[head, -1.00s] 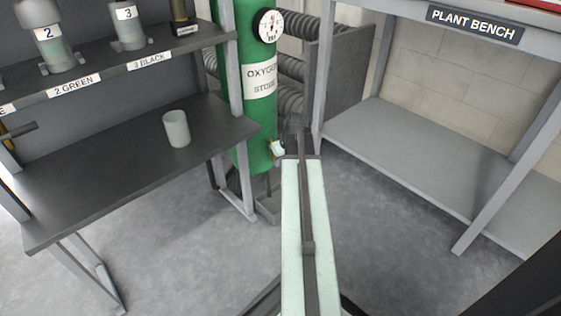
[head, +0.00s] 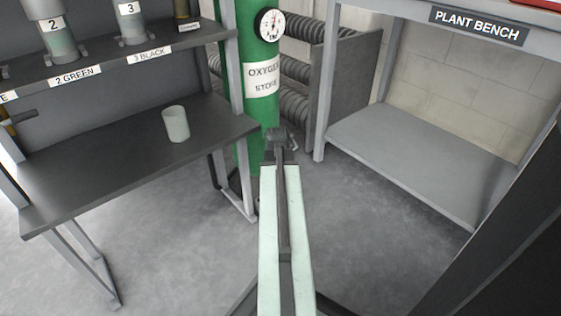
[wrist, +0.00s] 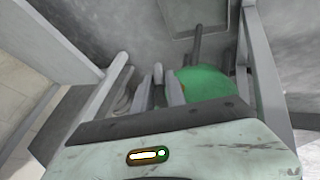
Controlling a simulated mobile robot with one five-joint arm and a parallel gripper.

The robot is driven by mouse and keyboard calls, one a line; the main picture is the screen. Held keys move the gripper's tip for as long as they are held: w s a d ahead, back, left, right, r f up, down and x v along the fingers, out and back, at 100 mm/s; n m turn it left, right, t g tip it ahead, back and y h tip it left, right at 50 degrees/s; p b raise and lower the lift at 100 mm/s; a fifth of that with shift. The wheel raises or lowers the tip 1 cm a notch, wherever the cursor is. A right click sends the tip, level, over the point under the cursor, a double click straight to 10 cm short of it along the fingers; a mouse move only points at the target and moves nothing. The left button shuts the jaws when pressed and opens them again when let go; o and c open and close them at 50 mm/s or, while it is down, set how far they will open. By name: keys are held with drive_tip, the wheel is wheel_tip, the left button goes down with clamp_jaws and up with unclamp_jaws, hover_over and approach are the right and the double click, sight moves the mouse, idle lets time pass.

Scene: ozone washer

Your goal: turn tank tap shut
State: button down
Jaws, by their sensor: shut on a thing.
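The green oxygen tank (head: 259,105) stands upright between the two benches, with a white label and a round gauge (head: 269,25). It also shows in the wrist view (wrist: 205,88). My gripper (head: 279,136) is at the lower right side of the tank, at the height where the tap sits. In the wrist view my gripper's fingers (wrist: 164,82) are close together beside the tank. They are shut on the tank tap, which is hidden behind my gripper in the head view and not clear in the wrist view.
A dark bench at left holds a pale cup (head: 176,124), with numbered jars on the shelf above. The plant bench (head: 420,150) stands at right. Grey coils (head: 296,70) and a grey panel (head: 345,85) are behind the tank.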

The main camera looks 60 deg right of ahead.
drive_tip(key=shift+w+a, duration=0.1)
drive_tip(key=shift+w, duration=0.05)
drive_tip(key=c, duration=1.4)
unclamp_jaws()
drive_tip(key=shift+o, duration=0.2)
